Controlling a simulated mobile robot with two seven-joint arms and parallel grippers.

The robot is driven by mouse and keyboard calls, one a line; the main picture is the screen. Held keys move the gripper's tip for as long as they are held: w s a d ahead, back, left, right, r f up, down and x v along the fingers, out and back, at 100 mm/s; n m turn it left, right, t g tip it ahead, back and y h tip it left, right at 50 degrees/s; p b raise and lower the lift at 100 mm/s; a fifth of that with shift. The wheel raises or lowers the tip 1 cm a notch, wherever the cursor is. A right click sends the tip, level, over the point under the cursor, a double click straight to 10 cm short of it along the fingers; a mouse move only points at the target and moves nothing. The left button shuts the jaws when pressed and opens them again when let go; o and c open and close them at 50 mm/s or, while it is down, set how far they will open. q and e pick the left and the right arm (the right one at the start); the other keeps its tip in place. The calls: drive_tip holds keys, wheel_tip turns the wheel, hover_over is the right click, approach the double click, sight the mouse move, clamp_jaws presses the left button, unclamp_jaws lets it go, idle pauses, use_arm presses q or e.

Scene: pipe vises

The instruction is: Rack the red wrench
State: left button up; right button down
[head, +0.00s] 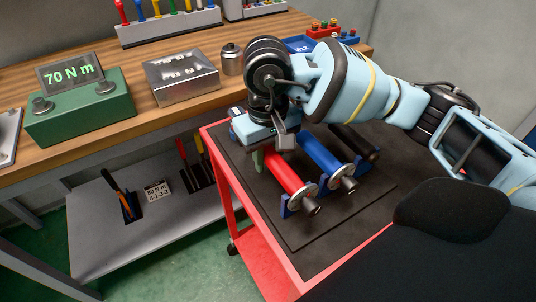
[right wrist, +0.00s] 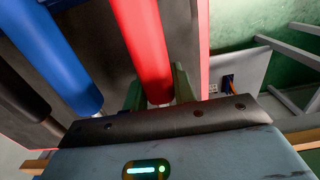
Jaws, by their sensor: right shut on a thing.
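A red tube (head: 285,176) lies on the black top of the red cart (head: 214,152), its near end at a blue cradle (head: 287,208) with a grey end piece. I cannot see a wrench head on it. My right gripper (head: 261,158) is at its far end; in the right wrist view green fingers (right wrist: 157,101) stand on both sides of the red tube (right wrist: 143,50), shut on it. The gripped end is partly hidden by the gripper body. A red handle (head: 182,153) stands in a dark holder on the lower shelf. My left gripper is out of view.
A blue tube (head: 320,155) and a black tube (head: 352,141) lie close beside the red one. The wooden bench (head: 120,147) holds a green box with a "70 N m" display (head: 72,75), a metal box (head: 182,78) and a canister (head: 231,60). The grey lower shelf (head: 110,240) has free room.

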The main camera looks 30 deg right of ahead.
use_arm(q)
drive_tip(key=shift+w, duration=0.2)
use_arm(e)
drive_tip(key=shift+f, duration=0.15)
drive_tip(key=c, duration=1.1)
unclamp_jaws()
drive_tip(key=shift+o, duration=0.2)
wheel_tip(320, 180, up, 2)
drive_tip(key=shift+r, duration=0.25)
wheel_tip(320, 180, up, 4)
drive_tip(key=shift+w, duration=0.1)
drive_tip(key=shift+r, duration=0.7)
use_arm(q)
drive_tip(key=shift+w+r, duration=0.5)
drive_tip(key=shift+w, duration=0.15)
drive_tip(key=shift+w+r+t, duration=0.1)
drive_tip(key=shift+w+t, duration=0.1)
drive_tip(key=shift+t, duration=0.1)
use_arm(e)
drive_tip(key=shift+r, duration=0.1)
